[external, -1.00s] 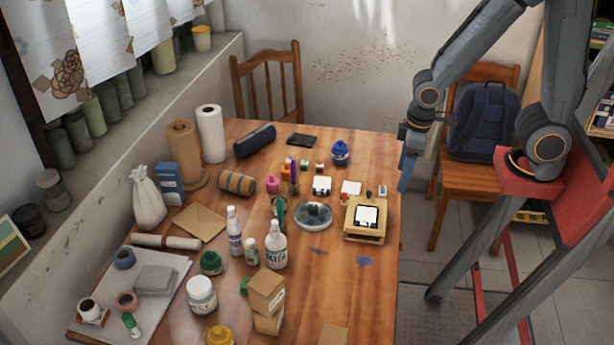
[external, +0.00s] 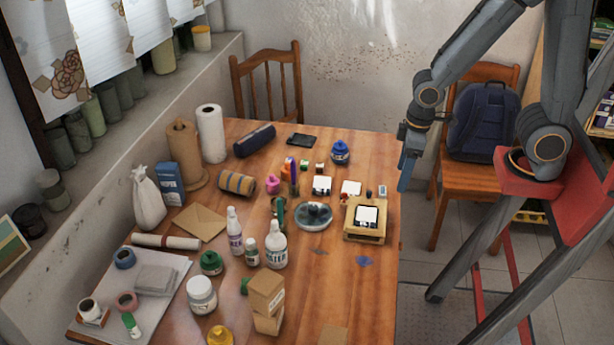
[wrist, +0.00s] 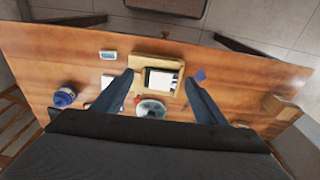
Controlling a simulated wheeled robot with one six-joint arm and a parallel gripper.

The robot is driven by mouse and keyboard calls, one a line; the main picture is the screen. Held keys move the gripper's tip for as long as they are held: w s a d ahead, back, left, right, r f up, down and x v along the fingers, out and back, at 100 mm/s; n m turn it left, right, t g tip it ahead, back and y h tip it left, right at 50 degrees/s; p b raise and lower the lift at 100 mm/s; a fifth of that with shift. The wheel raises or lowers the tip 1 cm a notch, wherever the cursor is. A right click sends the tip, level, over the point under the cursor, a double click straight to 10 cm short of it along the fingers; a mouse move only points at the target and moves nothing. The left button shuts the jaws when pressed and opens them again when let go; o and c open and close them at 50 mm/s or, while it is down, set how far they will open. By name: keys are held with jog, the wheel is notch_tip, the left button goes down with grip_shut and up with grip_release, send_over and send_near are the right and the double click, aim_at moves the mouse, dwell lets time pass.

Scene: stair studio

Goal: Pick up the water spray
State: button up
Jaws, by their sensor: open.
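My gripper (external: 406,172) hangs beside the right edge of the table, pointing down and empty. In the wrist view its two fingers (wrist: 157,82) are spread apart, over the table area with the wooden box. No bottle is clearly recognisable as the water spray. Candidates are a white bottle with a dark-lettered label (external: 276,247) and a slimmer white bottle (external: 235,233), both upright on the table left of my gripper. A small green item (external: 279,212) stands just behind them; its shape is too small to tell. All are well away from my gripper.
The wooden table (external: 345,290) holds a wooden box (external: 366,222), a round glass dish (external: 314,216), a blue pot (external: 340,152), cardboard boxes (external: 266,294) and paper rolls (external: 211,133). A chair with a blue backpack (external: 483,122) stands behind my arm. The table's front right is fairly clear.

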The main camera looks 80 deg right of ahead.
jog(key=shift+o, duration=0.2)
dwell(0.5)
jog(key=m+t+y+b, duration=0.2)
jog(key=m+y, duration=0.1)
jog(key=m, duration=2.3)
send_near(283, 236)
jog(key=x, duration=0.8)
jog(key=shift+w+a+f+m, duration=0.3)
jog(key=shift+f+m, duration=0.1)
jog(key=shift+m, duration=0.1)
jog(key=shift+d+p+x, duration=0.15)
jog(key=shift+x, duration=1.6)
jog(key=shift+d+p+x, duration=0.15)
jog(key=shift+x, duration=1.6)
jog(key=shift+s+f, duration=0.1)
jog(key=c, duration=1.3)
